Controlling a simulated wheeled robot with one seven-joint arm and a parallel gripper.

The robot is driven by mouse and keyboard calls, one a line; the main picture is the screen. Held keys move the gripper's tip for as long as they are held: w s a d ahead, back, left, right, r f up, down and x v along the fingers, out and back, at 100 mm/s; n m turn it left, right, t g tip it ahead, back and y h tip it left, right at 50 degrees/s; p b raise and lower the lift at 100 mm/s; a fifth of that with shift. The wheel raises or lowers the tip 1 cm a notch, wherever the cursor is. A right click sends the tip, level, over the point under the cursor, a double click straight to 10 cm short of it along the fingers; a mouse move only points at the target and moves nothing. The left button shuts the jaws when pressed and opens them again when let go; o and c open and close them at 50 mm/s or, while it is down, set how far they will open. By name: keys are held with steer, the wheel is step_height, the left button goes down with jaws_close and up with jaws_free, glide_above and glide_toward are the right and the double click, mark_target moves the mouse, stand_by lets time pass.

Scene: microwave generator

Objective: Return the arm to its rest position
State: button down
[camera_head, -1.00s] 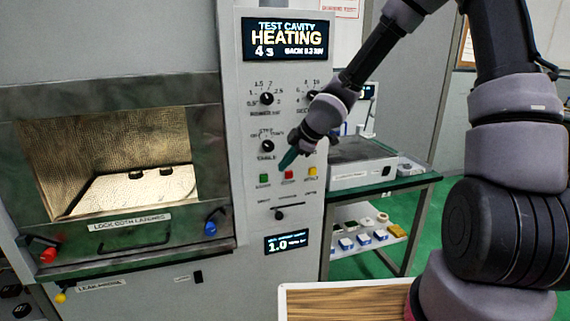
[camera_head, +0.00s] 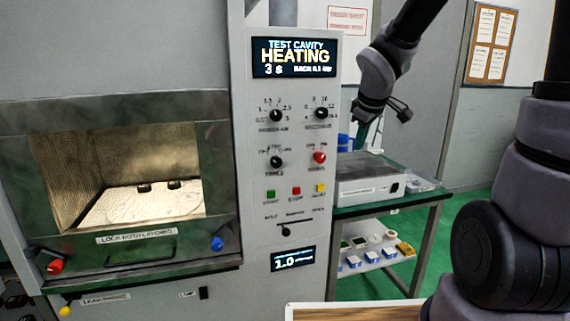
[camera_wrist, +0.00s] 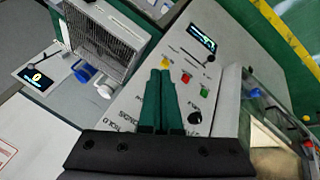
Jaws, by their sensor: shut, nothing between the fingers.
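My gripper (camera_head: 362,136) hangs in the air to the right of the control panel (camera_head: 292,220), in front of the side bench. Its dark green fingers also show in the wrist view (camera_wrist: 160,98), close together and empty. The arm comes down from the top right in the head view, with thick dark links at the right edge. The panel display (camera_head: 293,56) reads "TEST CAVITY HEATING" and 3 s. The green, red and yellow buttons (camera_head: 296,191) sit below the dials, apart from the gripper.
The microwave cavity door (camera_head: 120,245) is closed at left, with a lit interior behind its window. A side bench (camera_head: 400,208) carries a grey instrument (camera_head: 368,184), and small items lie on its lower shelf. A wood-topped surface (camera_head: 355,312) lies at the bottom.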

steer(key=s+d+r+m+y, duration=0.1)
steer(key=s+d+r+m, duration=0.1)
steer(key=s+r+m, duration=0.4)
steer(key=s+d+r+m+y, duration=0.1)
steer(key=s+d+r+m, duration=0.2)
steer(key=s, duration=0.9)
steer(key=shift+r+m+t, duration=0.4)
steer(key=shift+r+m, duration=1.05)
steer(key=shift+m, duration=0.55)
stand_by(1.0)
